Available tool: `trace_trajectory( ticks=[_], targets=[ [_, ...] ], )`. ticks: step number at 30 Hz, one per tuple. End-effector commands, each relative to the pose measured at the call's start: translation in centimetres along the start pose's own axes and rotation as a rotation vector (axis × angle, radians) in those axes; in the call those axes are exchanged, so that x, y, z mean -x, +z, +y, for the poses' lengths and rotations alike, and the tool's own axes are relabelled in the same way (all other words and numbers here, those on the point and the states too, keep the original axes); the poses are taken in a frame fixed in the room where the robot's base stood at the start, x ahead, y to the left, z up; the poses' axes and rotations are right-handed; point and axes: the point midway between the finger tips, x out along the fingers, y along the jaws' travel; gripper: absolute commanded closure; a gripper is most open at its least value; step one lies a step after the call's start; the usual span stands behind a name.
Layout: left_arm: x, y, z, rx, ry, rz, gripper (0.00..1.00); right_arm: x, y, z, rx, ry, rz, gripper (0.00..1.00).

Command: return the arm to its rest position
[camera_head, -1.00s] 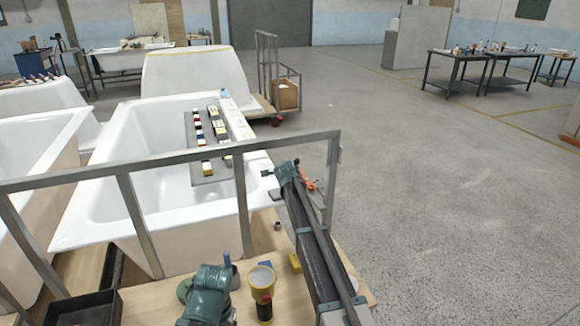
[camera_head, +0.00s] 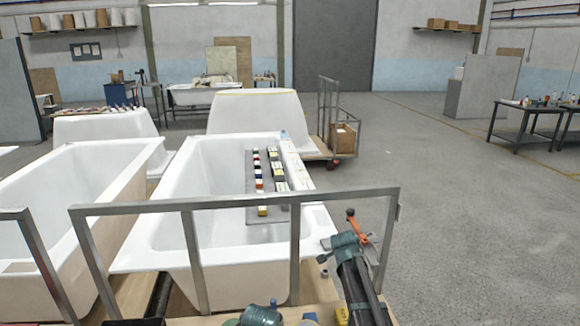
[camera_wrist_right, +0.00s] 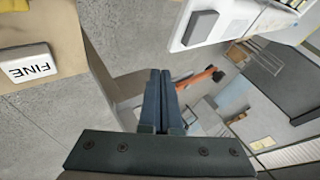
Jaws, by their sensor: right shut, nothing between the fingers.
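My right arm comes in from the bottom right of the head view. Its teal wrist and gripper (camera_head: 328,257) hang near the front right corner of the white bathtub (camera_head: 165,232), beside the end of the metal rail. In the right wrist view the slate-blue fingers (camera_wrist_right: 163,97) of my right gripper are together with nothing between them. An orange-handled tool (camera_wrist_right: 197,76) shows just beyond them; in the head view its orange handle (camera_head: 353,218) is right behind the gripper. I cannot tell whether they touch.
A metal rail (camera_head: 250,201) crosses in front of the tubs. In the wrist view, a block marked FINE (camera_wrist_right: 30,64) lies on a wooden surface, and a grey block (camera_wrist_right: 200,27) lies on a white surface. The floor (camera_head: 480,240) at right is clear.

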Motion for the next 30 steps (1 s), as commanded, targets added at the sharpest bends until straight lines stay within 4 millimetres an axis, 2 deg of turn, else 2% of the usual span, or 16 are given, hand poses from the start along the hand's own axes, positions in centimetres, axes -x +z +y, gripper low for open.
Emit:
trace_trajectory(
  ticks=[1, 6, 9, 12, 18, 21, 24, 30],
  targets=[
    [0.0, 0.0, 0.0, 0.000, 0.000, 0.000, 0.28, 2.0, 0.8, 3.3, 0.104, 0.051, -0.028, 1.00],
    [0.0, 0.0, 0.0, 0.000, 0.000, 0.000, 0.28, 6.9, 3.6, 11.8, 0.501, 0.201, -0.187, 1.00],
    [0.0, 0.0, 0.0, 0.000, 0.000, 0.000, 0.28, 9.9, 5.2, 16.2, 0.722, 0.251, -0.307, 1.00],
    [0.0, 0.0, 0.0, 0.000, 0.000, 0.000, 0.28, 12.5, 6.5, 19.7, 0.906, 0.273, -0.424, 1.00],
    [0.0, 0.0, 0.0, 0.000, 0.000, 0.000, 0.28, 17.3, 8.6, 25.3, 1.199, 0.263, -0.637, 1.00],
    [0.0, 0.0, 0.0, 0.000, 0.000, 0.000, 0.28, 19.6, 9.5, 27.7, 1.327, 0.238, -0.741, 1.00],
    [2.1, 0.1, -0.2, 0.000, 0.000, 0.000, 0.28, 22.0, 11.4, 26.1, 1.407, 0.238, -0.769, 1.00],
    [4.5, 0.3, -0.4, 0.000, 0.000, 0.000, 0.28, 26.2, 14.6, 25.1, 1.542, 0.253, -0.808, 1.00]
  ],
)
